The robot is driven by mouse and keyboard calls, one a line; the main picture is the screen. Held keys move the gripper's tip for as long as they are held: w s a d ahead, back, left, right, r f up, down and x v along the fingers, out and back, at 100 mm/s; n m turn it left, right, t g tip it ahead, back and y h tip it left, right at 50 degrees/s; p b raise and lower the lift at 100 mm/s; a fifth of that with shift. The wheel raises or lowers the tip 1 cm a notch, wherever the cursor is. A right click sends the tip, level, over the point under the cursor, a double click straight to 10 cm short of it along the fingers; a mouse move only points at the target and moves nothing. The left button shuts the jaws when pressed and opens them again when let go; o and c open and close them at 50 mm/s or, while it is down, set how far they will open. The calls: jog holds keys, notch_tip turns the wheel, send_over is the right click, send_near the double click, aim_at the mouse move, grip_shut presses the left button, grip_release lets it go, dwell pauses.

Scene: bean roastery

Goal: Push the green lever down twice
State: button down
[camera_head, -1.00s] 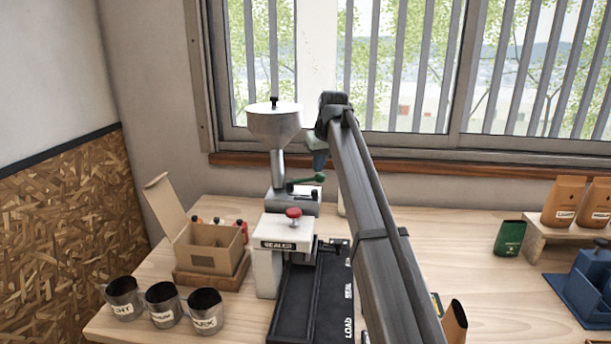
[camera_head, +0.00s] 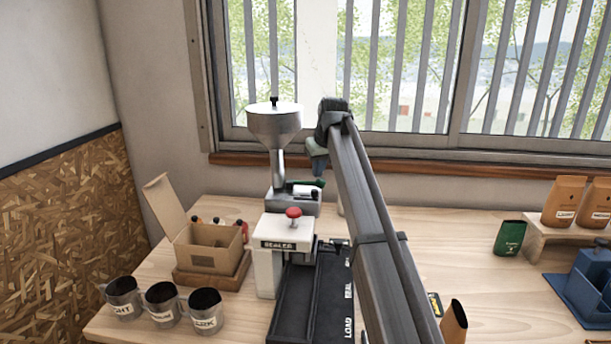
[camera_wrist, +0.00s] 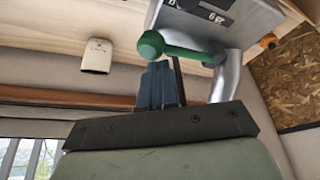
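The green lever (camera_head: 311,183) sticks out to the right from the grey base of the doser with the funnel hopper (camera_head: 275,122). Its round green knob shows in the wrist view (camera_wrist: 151,45), with the arm of the lever running right to the metal tube. My gripper (camera_head: 320,170) is just above the lever's outer end. In the wrist view, my gripper's blue-grey fingers (camera_wrist: 160,70) are together, with nothing seen between them. Their tips are at the knob; I cannot tell if they touch it.
The white sealer (camera_head: 283,258) with a red knob stands in front of the doser, beside a black tray (camera_head: 292,305). An open cardboard box (camera_head: 210,258) and several metal cups (camera_head: 163,303) are left.

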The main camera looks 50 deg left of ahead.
jog(key=shift+r, duration=3)
